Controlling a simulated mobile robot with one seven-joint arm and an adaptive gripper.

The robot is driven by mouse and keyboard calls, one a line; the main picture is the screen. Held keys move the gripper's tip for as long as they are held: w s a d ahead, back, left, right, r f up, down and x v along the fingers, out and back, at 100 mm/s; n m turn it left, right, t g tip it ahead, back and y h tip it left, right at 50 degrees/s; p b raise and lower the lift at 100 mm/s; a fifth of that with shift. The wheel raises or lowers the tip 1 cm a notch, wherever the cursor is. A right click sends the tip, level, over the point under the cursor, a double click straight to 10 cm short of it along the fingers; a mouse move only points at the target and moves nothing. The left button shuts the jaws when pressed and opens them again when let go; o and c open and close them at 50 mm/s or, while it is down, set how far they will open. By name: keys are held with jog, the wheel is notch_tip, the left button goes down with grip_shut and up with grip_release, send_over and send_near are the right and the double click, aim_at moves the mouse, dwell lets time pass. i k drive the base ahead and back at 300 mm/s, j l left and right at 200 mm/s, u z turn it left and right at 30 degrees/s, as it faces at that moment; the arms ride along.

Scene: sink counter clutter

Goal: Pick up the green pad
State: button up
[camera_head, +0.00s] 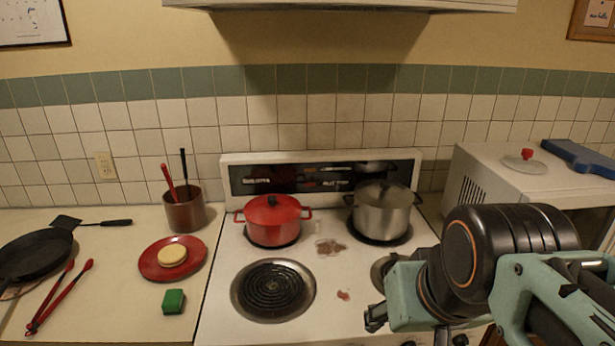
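The green pad (173,301) is a small block. It lies flat on the left counter, just left of the stove and in front of the red plate. My gripper (373,318) is at the lower right, over the front right of the stove, well to the right of the pad and apart from it. Only part of its fingers shows at the left end of my green and black arm. I see nothing held in it, but its opening cannot be made out.
A red plate (150,271) with a round yellow item (172,255) sits behind the pad. Red tongs (53,300) and a black pan (32,256) lie to its left. A red pot (272,221) and a steel pot (383,212) stand on the rear burners. The front left burner (273,290) is empty.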

aim_at(172, 302)
jog(key=u, duration=1.4)
jog(key=i+j+z, duration=0.6)
jog(key=z, duration=0.2)
jog(key=i+j+z, duration=0.15)
jog(key=j+z, duration=0.25)
jog(key=j, duration=0.1)
